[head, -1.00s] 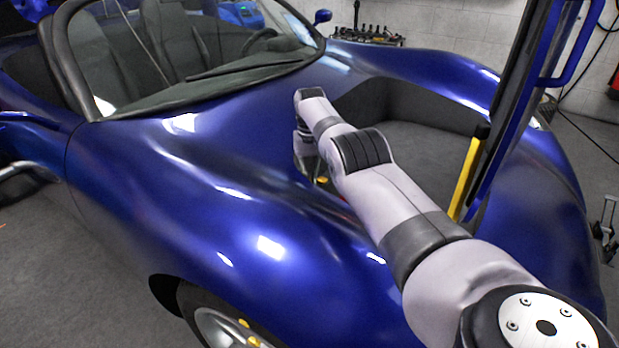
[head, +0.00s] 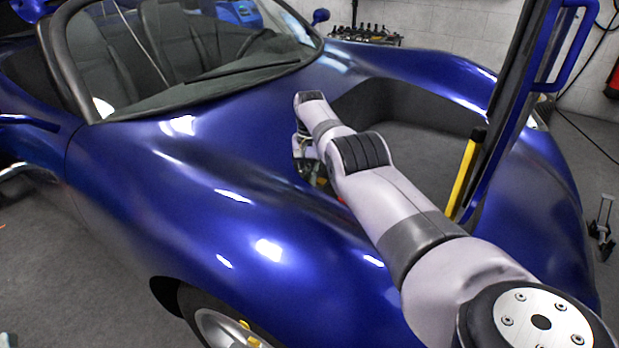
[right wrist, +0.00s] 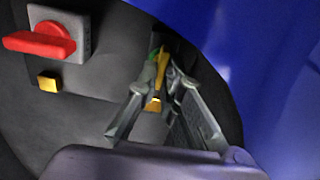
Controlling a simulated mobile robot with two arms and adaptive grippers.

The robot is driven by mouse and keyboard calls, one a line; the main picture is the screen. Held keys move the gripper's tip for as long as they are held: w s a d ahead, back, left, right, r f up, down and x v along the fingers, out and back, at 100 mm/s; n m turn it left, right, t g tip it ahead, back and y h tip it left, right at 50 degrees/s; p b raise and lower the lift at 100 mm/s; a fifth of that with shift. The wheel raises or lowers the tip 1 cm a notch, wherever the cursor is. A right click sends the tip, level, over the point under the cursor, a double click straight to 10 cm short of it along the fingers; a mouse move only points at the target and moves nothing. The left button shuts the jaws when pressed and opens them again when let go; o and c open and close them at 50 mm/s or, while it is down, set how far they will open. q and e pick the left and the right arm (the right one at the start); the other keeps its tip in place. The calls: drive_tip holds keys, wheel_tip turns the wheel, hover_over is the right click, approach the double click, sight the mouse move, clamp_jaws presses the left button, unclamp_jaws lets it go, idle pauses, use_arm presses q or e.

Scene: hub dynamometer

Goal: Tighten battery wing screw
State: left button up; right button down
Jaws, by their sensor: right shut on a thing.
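My right arm reaches over the blue car's front fender into the dark open compartment. In the right wrist view my right gripper (right wrist: 161,88) has its two grey fingers drawn together on a narrow yellow-brass piece, which looks like the wing screw (right wrist: 156,101). The fingers cover part of it, and its seat is hard to make out. In the head view the right gripper (head: 312,168) is small and partly hidden by the arm and the compartment edge. My left gripper is not in view.
A red rotary switch (right wrist: 45,40) on a grey plate and a small yellow block (right wrist: 48,82) sit left of the gripper. The blue body panel (right wrist: 285,80) curves close on the right. A raised blue panel (head: 525,95) and a yellow strut (head: 465,175) stand right of my arm.

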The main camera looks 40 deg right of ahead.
idle(0.3)
drive_tip(key=c, duration=1.7)
unclamp_jaws()
wheel_tip(320, 180, up, 12)
drive_tip(key=shift+r, duration=0.1)
